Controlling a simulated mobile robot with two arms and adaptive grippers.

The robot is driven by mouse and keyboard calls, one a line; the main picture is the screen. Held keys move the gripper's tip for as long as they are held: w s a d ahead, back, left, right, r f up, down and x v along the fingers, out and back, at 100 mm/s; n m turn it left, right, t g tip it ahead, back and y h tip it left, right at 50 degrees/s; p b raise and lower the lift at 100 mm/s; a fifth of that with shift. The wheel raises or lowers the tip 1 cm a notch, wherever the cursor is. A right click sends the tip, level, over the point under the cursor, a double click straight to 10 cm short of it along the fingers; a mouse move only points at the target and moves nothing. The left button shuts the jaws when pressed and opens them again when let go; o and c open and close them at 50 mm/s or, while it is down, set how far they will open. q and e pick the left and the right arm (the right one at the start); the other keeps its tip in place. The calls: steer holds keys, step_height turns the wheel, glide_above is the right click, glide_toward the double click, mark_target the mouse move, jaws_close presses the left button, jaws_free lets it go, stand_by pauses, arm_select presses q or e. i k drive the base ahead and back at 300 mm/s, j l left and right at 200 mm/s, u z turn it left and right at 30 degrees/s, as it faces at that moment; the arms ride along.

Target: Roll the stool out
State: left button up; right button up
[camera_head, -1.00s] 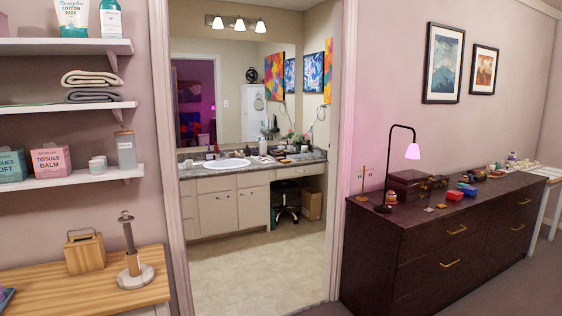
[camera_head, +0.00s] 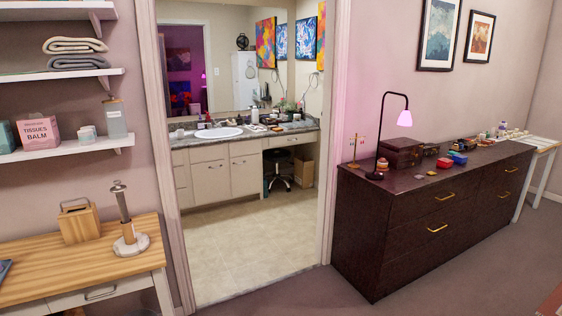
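A dark stool (camera_head: 280,182) with a wheeled base stands on the floor of the room beyond the doorway. It sits in the knee space under the right part of the vanity counter (camera_head: 296,125), beside the white cabinet doors. Its seat is dark and partly in the shadow of the counter, so its shape is hard to make out. It is small and far off in the head view. Neither of my grippers shows in this view.
The open doorway has a left jamb (camera_head: 165,170) and a right jamb (camera_head: 330,150). Tiled floor (camera_head: 235,245) beyond is clear. A dark dresser (camera_head: 395,230) stands right of the doorway, a wooden table (camera_head: 60,275) left. A cardboard box (camera_head: 304,170) is right of the stool.

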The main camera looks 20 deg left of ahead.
mark_target(276, 176)
steer(key=i+u, duration=0.15)
steer(key=i, duration=0.9)
steer(key=i+u, duration=0.2)
steer(key=i, duration=0.35)
steer(key=i+u, duration=0.25)
steer(key=i, duration=0.35)
steer(key=i+u, duration=0.2)
steer(key=i, duration=0.35)
steer(key=i+l+u, duration=0.2)
steer(key=i, duration=0.35)
steer(key=i+j+u, duration=0.1)
steer(key=i+u, duration=0.2)
steer(key=i, duration=0.65)
steer(key=i+l+u, duration=0.3)
steer(key=i, duration=0.65)
steer(key=i+z, duration=0.25)
steer(key=i, duration=0.2)
steer(key=i+z, duration=0.25)
steer(key=i, duration=0.15)
steer(key=i+j+z, duration=0.25)
steer(key=i, duration=0.15)
steer(key=i+j+z, duration=0.25)
steer(key=i, duration=0.15)
